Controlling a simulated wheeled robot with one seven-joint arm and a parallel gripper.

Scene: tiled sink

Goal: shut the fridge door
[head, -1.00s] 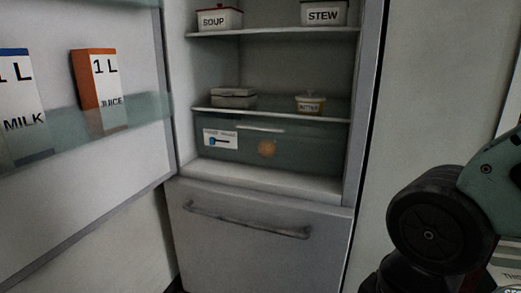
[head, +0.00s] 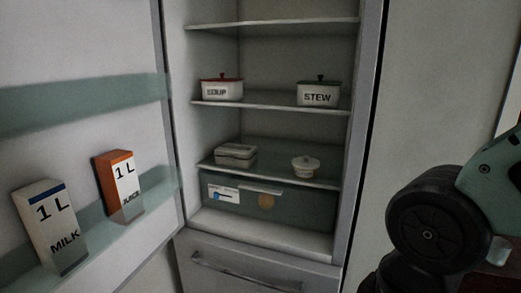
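The fridge door (head: 75,155) stands wide open on the left of the head view. Its inner side faces me, with a milk carton (head: 50,228) and a juice carton (head: 120,186) on its lower shelf. The fridge (head: 285,60) is open in the middle, with its shelves showing. Part of my arm shows at the right edge, apart from the door. My gripper is not in view.
A soup pot (head: 221,88), a stew pot (head: 318,92), a stacked container (head: 235,155) and a small lidded dish (head: 305,166) stand on the fridge shelves. A closed drawer (head: 250,268) with a bar handle lies below. A pale panel (head: 430,90) stands to the right.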

